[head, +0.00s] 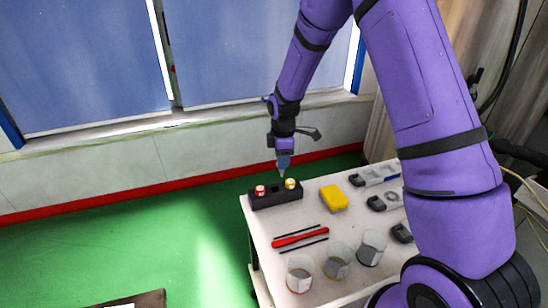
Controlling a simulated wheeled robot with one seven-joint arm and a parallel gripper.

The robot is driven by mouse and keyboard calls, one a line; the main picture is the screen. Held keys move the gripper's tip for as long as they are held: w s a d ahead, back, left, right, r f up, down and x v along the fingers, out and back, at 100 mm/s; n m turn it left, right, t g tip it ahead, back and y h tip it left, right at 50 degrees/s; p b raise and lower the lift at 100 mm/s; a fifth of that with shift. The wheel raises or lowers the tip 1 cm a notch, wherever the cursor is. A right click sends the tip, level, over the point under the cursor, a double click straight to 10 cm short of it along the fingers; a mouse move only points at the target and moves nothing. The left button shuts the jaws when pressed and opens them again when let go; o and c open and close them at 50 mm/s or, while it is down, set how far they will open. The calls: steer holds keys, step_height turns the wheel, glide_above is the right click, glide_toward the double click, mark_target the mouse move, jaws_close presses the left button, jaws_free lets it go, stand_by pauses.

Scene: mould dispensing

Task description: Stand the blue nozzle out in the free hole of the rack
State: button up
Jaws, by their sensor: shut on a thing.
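My gripper (284,150) is shut on the blue nozzle (283,162) and holds it upright, with its pale tip pointing down. The nozzle is just above the dark rack (276,200) at the far left corner of the table. A red-and-white nozzle (260,190) stands in the rack's left part and a yellow-and-white nozzle (290,184) in its right part. The free hole seems to lie between them, but is too small to see clearly. The nozzle tip looks close to the yellow one; I cannot tell whether it touches anything.
The white table (302,222) also carries a yellow block (333,198), a red tool (300,237) between thin dark rods, several clear cups along the front, and grey devices at the right. My arm hides the table's right side. Green floor lies open at left.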

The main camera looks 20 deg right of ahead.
steer(key=n, duration=0.2)
steer(key=a+n, duration=0.1)
steer(key=n, duration=0.1)
steer(key=shift+w+a, duration=0.1)
steer(key=shift+w+a+f+n, duration=0.15)
steer(key=shift+f+n, duration=0.6)
steer(key=shift+f, duration=0.85)
steer(key=shift+s+a+f+n, duration=0.15)
steer(key=shift+f+n, duration=0.55)
steer(key=shift+f, duration=0.85)
steer(key=shift+w+a+f+n, duration=0.15)
steer(key=shift+f+n, duration=0.6)
steer(key=shift+f, duration=0.85)
steer(key=shift+f, duration=0.3)
steer(key=o, duration=1)
step_height(320, 180, up, 11)
